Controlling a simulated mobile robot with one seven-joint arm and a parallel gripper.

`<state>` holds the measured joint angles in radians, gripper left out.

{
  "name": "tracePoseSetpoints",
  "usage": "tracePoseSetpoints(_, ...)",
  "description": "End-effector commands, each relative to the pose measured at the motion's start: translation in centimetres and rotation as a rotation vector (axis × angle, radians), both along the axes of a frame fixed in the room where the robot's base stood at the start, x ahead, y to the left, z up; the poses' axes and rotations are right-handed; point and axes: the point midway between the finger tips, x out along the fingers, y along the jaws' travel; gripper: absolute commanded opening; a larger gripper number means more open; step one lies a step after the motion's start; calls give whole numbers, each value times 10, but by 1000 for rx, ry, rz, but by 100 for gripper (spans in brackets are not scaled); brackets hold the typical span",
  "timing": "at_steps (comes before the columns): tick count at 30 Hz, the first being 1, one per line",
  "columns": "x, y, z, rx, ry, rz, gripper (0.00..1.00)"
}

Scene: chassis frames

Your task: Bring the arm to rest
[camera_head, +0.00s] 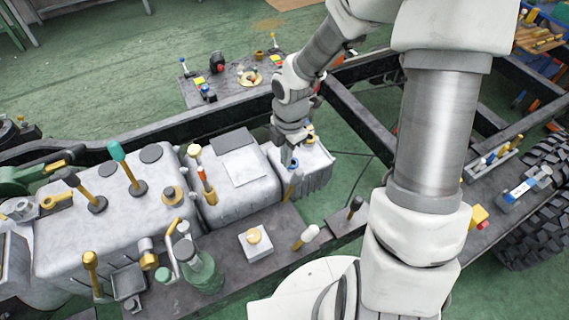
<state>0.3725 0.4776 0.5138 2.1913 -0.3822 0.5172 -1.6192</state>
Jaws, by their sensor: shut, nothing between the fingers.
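My arm rises from the lower right, bends at the top of the picture and reaches down to the left. My gripper (289,162) points down over the right end of the grey metal engine block (237,195). Its fingers are small in this view and look shut, with nothing seen between them. I cannot tell whether the fingers touch the block or this piece.
Black chassis rails (362,118) run behind and to the right of the gripper. A dark tray (232,78) with small parts lies behind. Tools and a green glass bottle (201,270) stand on the front shelf (290,262). Open green floor (90,75) lies at the back left.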

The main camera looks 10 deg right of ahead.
Motion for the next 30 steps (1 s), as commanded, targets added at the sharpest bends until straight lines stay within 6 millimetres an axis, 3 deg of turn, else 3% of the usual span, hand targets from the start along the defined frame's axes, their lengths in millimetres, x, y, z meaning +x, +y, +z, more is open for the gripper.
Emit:
tracePoseSetpoints(20,0,-1,6,-3,-2,-9,0)
tracePoseSetpoints(26,-4,-15,38,-55,-43,-187,0)
tracePoseSetpoints(30,-13,-28,79,-89,-106,-436,0)
